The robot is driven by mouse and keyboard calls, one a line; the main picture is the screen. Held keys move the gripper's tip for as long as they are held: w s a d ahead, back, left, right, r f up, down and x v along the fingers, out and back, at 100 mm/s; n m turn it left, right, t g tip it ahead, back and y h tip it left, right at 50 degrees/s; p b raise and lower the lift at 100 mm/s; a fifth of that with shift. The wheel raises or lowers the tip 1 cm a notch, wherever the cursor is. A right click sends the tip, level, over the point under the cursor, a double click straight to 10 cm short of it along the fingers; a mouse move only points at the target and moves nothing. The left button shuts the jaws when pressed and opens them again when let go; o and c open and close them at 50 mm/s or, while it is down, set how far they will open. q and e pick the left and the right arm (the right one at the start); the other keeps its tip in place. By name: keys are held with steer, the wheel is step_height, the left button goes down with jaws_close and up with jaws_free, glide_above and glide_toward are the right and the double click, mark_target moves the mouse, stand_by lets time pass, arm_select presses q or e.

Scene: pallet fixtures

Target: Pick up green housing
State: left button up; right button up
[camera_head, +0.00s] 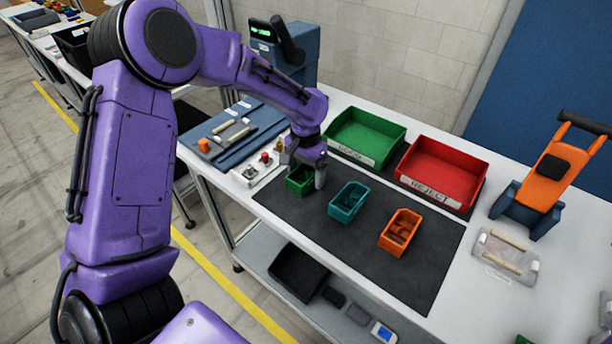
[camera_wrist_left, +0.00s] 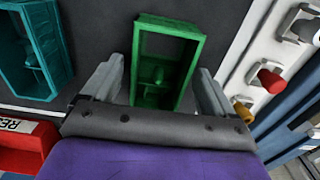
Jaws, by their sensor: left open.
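The green housing (camera_head: 299,181) is a small open box on the dark mat (camera_head: 410,262), at the mat's left end in the head view. In the left wrist view the green housing (camera_wrist_left: 165,62) lies between the two fingers of my left gripper (camera_wrist_left: 160,88). The fingers are apart, one on each side of the box, with a gap visible at least on the left. In the head view my left gripper (camera_head: 304,174) is down at the housing and partly hides it.
A teal housing (camera_head: 349,202) and an orange housing (camera_head: 400,232) stand to the right on the mat. Behind them are a green bin (camera_head: 365,137) and a red REJECT bin (camera_head: 441,171). A button box (camera_head: 258,168) is close by on the left.

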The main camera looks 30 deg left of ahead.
arm_select(q)
steer(key=shift+r, duration=0.1)
steer(key=c, duration=1.1)
